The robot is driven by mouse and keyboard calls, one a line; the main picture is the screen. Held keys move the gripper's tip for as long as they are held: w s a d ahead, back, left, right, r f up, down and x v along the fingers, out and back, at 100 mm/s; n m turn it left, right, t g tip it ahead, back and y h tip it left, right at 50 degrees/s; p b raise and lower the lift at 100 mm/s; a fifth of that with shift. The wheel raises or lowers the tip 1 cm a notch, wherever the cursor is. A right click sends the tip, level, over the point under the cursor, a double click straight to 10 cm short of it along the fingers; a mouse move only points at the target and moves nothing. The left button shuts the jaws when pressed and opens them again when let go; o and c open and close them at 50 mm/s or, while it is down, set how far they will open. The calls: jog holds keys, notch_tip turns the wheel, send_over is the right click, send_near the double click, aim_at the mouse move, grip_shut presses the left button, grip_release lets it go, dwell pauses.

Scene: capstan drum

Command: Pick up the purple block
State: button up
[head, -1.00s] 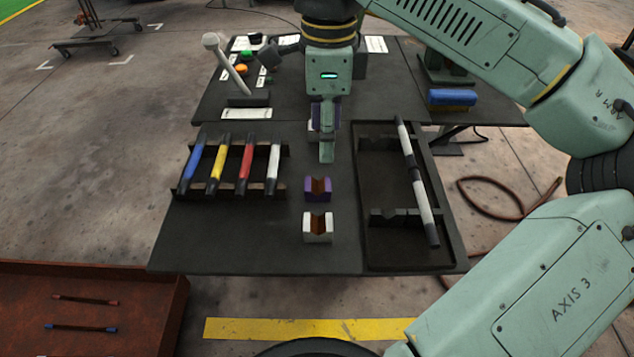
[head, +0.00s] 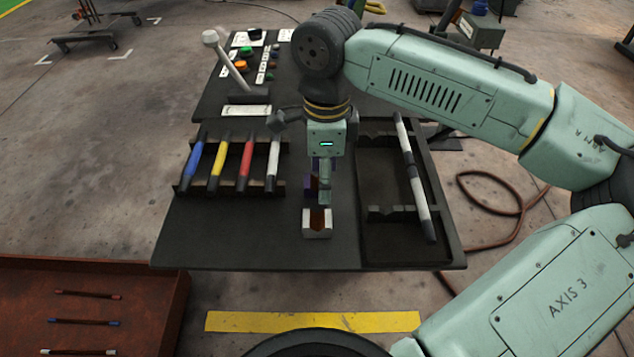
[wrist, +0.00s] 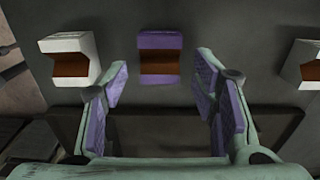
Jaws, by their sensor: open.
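The purple block (head: 309,188) has a notched brown top and stands on the dark table. In the head view it is partly hidden by my gripper (head: 325,190). In the wrist view the purple block (wrist: 160,56) is whole, centred ahead of the two purple-padded fingertips. My gripper (wrist: 160,88) is open and empty, with one finger on either side of the block's line. Whether the fingertips are level with the block cannot be told.
A white notched block (head: 317,224) stands just nearer than the purple one. Another white block (wrist: 302,65) shows in the wrist view. Coloured rods (head: 231,165) lie on a rack to the left, and a black tray (head: 447,215) with a striped rod lies to the right.

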jog(key=shift+c, duration=0.3)
grip_shut()
dwell(0.3)
